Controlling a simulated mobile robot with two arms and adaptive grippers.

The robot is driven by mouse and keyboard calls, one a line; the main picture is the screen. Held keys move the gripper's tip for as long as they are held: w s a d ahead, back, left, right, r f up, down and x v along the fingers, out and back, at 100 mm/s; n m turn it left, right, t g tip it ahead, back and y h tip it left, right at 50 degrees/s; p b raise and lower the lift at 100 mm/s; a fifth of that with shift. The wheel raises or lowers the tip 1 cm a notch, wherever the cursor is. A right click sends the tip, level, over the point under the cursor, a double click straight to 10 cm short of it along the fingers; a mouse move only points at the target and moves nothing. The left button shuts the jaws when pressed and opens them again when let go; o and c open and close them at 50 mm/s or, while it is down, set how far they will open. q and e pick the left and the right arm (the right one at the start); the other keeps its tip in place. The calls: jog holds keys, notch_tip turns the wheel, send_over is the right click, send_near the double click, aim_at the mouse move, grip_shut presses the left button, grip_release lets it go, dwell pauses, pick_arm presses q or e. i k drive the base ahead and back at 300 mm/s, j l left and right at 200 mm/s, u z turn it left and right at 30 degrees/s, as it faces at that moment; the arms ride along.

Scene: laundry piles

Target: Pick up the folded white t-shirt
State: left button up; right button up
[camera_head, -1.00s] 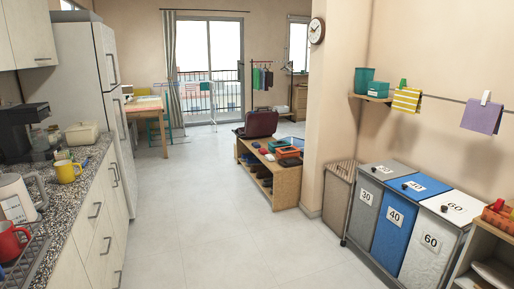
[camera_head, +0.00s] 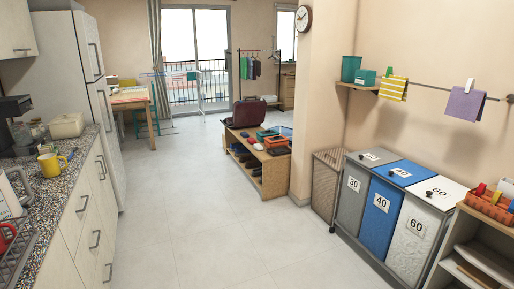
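I cannot make out a folded white t-shirt in the head view. Small coloured items lie on the low wooden shelf unit (camera_head: 271,180) ahead, too small to identify for sure. A dark red bag or case (camera_head: 249,113) stands on its far end. Something white and flat lies on a shelf of the open unit (camera_head: 487,262) at the lower right, but I cannot tell what it is. Neither of my grippers shows in the view.
A kitchen counter (camera_head: 78,172) with a yellow mug (camera_head: 51,164) runs along the left. Grey, blue and white bins (camera_head: 382,210) line the right wall. A table (camera_head: 130,101) stands at the back left. The tiled floor (camera_head: 190,210) between is clear.

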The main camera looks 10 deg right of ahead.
aim_at(258, 147)
jog(key=i+u, duration=0.1)
jog(key=i, duration=3.25)
jog(key=i+z, duration=0.1)
jog(key=i, duration=0.9)
jog(key=i+j, duration=0.2)
jog(key=i, duration=0.8)
jog(key=z, duration=0.05)
